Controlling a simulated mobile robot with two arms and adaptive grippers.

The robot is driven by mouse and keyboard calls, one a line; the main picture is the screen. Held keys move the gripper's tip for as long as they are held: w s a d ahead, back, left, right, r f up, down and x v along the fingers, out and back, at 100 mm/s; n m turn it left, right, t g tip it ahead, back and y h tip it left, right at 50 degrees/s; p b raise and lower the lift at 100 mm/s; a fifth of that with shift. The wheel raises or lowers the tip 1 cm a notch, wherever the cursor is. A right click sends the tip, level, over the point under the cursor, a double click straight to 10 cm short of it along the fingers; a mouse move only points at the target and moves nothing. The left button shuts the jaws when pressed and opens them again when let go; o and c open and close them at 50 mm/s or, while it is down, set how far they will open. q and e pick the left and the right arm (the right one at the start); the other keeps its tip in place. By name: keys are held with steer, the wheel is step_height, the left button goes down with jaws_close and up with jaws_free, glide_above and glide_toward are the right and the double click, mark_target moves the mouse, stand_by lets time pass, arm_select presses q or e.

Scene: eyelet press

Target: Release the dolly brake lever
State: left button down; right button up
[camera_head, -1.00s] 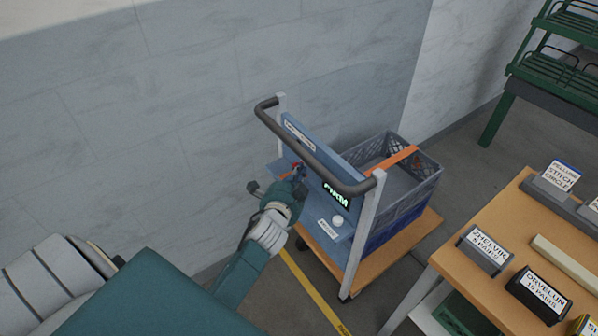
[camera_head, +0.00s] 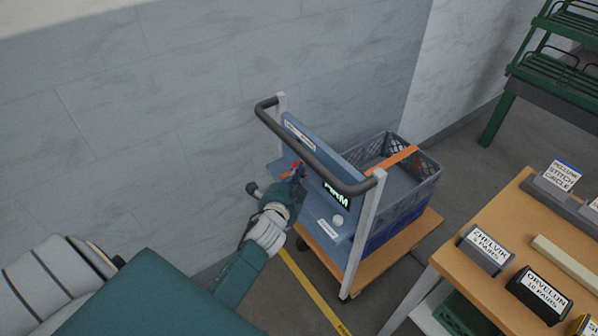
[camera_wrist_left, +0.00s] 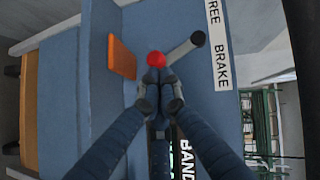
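The dolly brake panel (camera_head: 312,208) is a blue upright plate on the handle side of the cart. In the left wrist view, a red ball knob (camera_wrist_left: 156,59) and a grey bar with a black end (camera_wrist_left: 185,48) show on it, beside a white label (camera_wrist_left: 217,45) reading "BRAKE", with "REE" visible above. An orange tab (camera_wrist_left: 122,58) stands to the left of the knob. My left gripper (camera_wrist_left: 158,78) looks shut, its fingertips close together right at the red knob; whether they grip it is unclear. It also shows at the panel in the head view (camera_head: 298,178). My right gripper is not in view.
The dolly's dark handlebar (camera_head: 310,148) arches above my left gripper. A grey crate (camera_head: 425,185) with an orange strap rides on the wooden deck (camera_head: 402,242). A table (camera_head: 500,282) with labelled blocks stands at the right. A wall lies behind.

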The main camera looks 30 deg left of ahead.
arm_select(q)
steer(key=shift+a+f, duration=0.1)
steer(key=shift+w+a+f, duration=0.35)
steer(key=shift+a+f, duration=0.35)
steer(key=shift+f, duration=0.05)
steer(key=shift+w+a+f+b, duration=0.3)
steer(key=shift+a+f, duration=0.1)
steer(key=shift+a, duration=0.2)
steer(key=shift+s, duration=0.15)
steer(key=v, duration=1.1)
steer(key=shift+s, duration=0.35)
steer(key=shift+d, duration=0.1)
